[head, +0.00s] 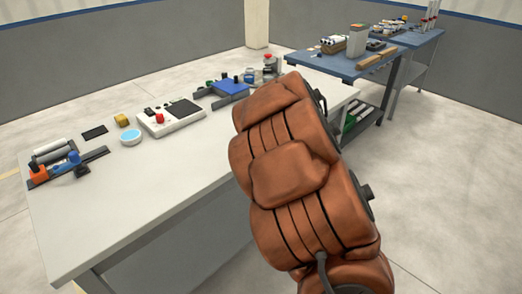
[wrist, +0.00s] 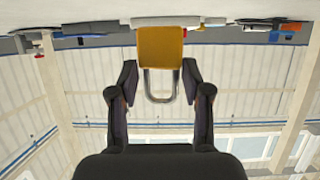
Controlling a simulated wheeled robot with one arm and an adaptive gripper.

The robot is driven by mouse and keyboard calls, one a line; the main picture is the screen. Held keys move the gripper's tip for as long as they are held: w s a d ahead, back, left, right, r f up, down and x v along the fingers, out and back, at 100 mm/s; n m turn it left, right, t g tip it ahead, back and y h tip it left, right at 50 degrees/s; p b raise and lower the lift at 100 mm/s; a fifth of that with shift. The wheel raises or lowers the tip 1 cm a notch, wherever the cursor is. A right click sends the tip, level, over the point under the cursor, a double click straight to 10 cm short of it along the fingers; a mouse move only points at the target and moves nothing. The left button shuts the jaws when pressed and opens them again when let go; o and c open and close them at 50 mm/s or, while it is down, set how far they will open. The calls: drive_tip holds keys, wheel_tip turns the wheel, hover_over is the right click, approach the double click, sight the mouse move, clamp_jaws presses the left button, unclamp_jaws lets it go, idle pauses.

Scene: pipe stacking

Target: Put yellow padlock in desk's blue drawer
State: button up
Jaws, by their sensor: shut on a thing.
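The yellow padlock (wrist: 160,48) is between the two fingertips of my gripper (wrist: 160,72) in the wrist view. My gripper is shut on the sides of its body, with the grey shackle pointing toward the palm. The wrist picture looks upside down, with the table edge at the top, beyond the padlock. In the head view, my brown arm hides the gripper and the held padlock. A small yellow thing (head: 122,120) lies on the white desk (head: 150,185); it is too small to identify. I see no blue drawer.
The desk holds a control box (head: 170,117) with a red button, a light-blue round dish (head: 131,138), an orange and blue tool (head: 68,165) and a blue device (head: 230,88). A blue-topped bench (head: 345,68) stands behind. The desk's front part is clear.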

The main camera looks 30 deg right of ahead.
drive_tip(key=s+d+f, duration=0.1)
drive_tip(key=s+d, duration=0.2)
drive_tip(key=s, duration=0.1)
drive_tip(key=w+d, duration=0.3)
drive_tip(key=w, duration=0.1)
drive_tip(key=w+d+f+p, duration=0.1)
drive_tip(key=w+d, duration=0.2)
drive_tip(key=w, duration=0.1)
drive_tip(key=w+d, duration=0.3)
drive_tip(key=w, duration=0.1)
drive_tip(key=shift+w+d+f, duration=0.15)
drive_tip(key=shift+w+f, duration=0.15)
drive_tip(key=shift+f, duration=1.85)
drive_tip(key=shift+f, duration=0.15)
drive_tip(key=o, duration=1.2)
